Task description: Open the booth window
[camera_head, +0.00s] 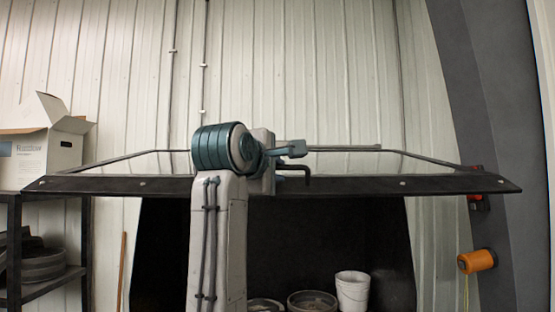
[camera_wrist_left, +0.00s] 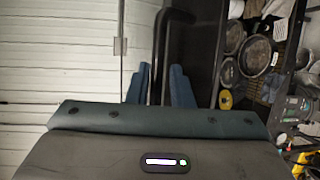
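The booth window (camera_head: 350,186) is a glass panel in a black frame. In the head view it is raised to nearly level, and the booth opening below it is uncovered. A black bent handle (camera_head: 296,168) is at the middle of its front edge; it also shows in the left wrist view (camera_wrist_left: 158,55). My left gripper (camera_head: 290,165) is at this handle. Its blue fingers (camera_wrist_left: 160,85) are apart, one on each side of the handle bar; I see no clear contact. My left arm hides part of the frame. My right gripper is not in view.
Inside the dark booth stand a white bucket (camera_head: 352,291) and round pans (camera_head: 312,301). A shelf (camera_head: 60,284) with a cardboard box (camera_head: 40,150) is on the left. A grey pillar (camera_head: 500,110) and an orange reel (camera_head: 477,261) are on the right.

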